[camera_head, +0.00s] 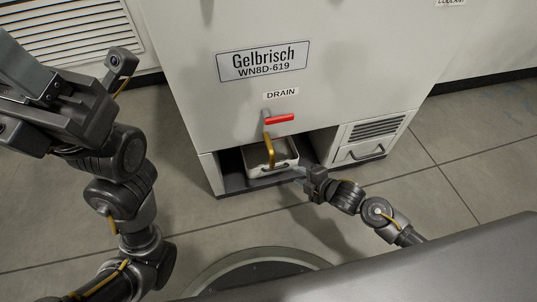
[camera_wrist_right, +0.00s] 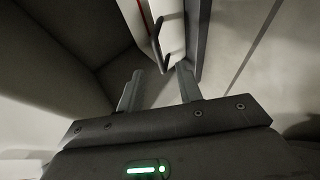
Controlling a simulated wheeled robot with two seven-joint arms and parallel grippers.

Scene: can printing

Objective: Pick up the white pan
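The white pan (camera_head: 270,160) sits in the low open recess at the base of the machine, under a bent brass drain pipe (camera_head: 270,148). A dark handle shows on its front side. My right gripper (camera_head: 303,172) is just right of the pan's front corner, pointing left; contact cannot be told. In the right wrist view its two fingers (camera_wrist_right: 160,84) are apart with nothing held between them. A white surface with a dark handle (camera_wrist_right: 157,36) lies ahead of them, seemingly the pan. My left arm's end (camera_head: 75,105) is raised at the left; its fingertips are not clear.
A red valve handle (camera_head: 279,119) sticks out above the recess, below the DRAIN label. A drawer with a dark handle (camera_head: 362,154) and a vent is right of the recess. The tiled floor (camera_head: 440,190) in front is clear. A round dark plate (camera_head: 255,268) is nearer to me.

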